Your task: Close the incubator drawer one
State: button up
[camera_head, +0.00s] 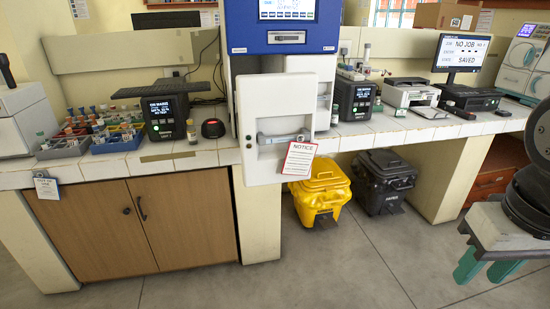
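The incubator (283,38) stands at the counter's middle, with a blue upper housing and a lit display. A white drawer front (272,100) with a grey bar handle (283,138) stands out toward me, in front of the cabinet face, so this drawer appears pulled out. A tag reading "NOTICE" (299,158) hangs by the handle's right end. Another white front (312,66) shows farther back, partly hidden. No drawer number is legible. My gripper (484,275) is at the lower right, well away from the handle. Its two teal fingers are apart with nothing visible between them.
A yellow bin (321,190) and a dark bin (384,180) stand under the counter, right of the drawer. Tube racks (115,137) and a dark device (165,112) sit on the left counter above a wooden cabinet (135,225). The grey floor (330,265) in front is clear.

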aim_at(272, 110)
jog(key=u, duration=0.55)
jog(key=i, duration=1.55)
jog(key=u, duration=1.2)
jog(key=k, duration=0.9)
jog(key=z, duration=0.1)
